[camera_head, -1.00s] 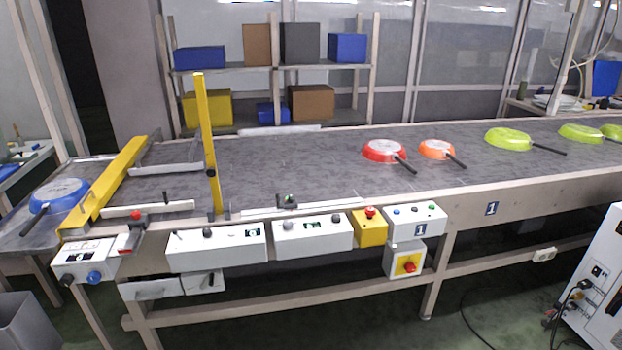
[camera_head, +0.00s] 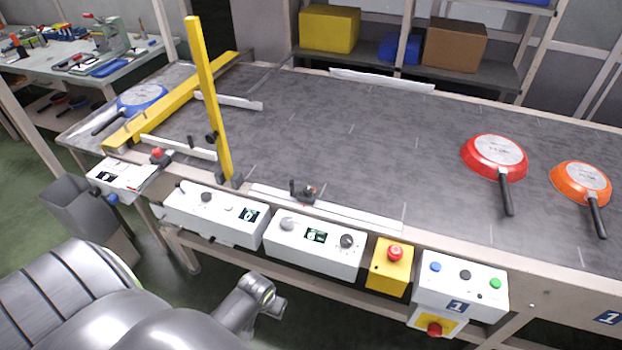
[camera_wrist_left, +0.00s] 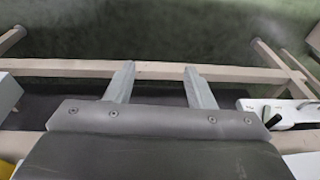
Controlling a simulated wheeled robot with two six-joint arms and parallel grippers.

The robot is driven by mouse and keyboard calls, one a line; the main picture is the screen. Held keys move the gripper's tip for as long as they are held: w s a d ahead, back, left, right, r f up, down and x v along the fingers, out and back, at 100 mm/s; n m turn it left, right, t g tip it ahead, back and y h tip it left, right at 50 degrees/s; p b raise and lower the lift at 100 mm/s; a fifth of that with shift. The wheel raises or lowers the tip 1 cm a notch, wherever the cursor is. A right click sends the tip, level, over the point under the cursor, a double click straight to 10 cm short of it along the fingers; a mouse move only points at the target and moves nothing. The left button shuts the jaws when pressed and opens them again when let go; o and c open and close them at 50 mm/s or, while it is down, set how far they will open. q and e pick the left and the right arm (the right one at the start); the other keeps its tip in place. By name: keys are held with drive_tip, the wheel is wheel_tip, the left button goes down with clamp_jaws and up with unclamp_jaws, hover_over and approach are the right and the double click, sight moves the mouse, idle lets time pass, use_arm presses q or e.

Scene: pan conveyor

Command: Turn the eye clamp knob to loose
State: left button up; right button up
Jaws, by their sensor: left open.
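In the head view, a small dark sensor-like block with a red part (camera_head: 305,191) sits on the white rail at the conveyor's near edge; it may be the eye and its clamp, but the knob is too small to tell its setting. A black knob (camera_head: 211,137) also shows on the yellow upright post (camera_head: 208,100). I cannot tell for certain which is the eye clamp knob. My left gripper (camera_wrist_left: 158,72) is open and empty in the left wrist view, above the floor and a frame beam. My right gripper is not in view.
White control boxes (camera_head: 314,246) with knobs and small displays line the conveyor's front. A yellow emergency-stop box (camera_head: 388,267) is right of them. Red (camera_head: 494,158) and orange (camera_head: 581,183) pans lie on the belt; a blue pan (camera_head: 143,97) is at the left end.

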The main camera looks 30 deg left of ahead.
use_arm(q)
drive_tip(key=w+r+p, duration=0.3)
drive_tip(key=w+r, duration=0.1)
drive_tip(key=r, duration=1.2)
drive_tip(key=n+g+h, duration=0.1)
drive_tip(key=n+g, duration=0.1)
drive_tip(key=n, duration=0.7)
approach(308, 190)
wheel_tip(308, 190, down, 9)
drive_tip(key=shift+a+r+p, duration=0.15)
drive_tip(key=shift+r+p, duration=0.05)
drive_tip(key=shift+p, duration=0.25)
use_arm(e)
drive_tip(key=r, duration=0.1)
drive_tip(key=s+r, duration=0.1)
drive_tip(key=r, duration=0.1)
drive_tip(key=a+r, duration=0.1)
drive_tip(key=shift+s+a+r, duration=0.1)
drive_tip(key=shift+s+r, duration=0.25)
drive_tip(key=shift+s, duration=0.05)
use_arm(q)
drive_tip(key=shift+c, duration=0.3)
drive_tip(key=c, duration=0.9)
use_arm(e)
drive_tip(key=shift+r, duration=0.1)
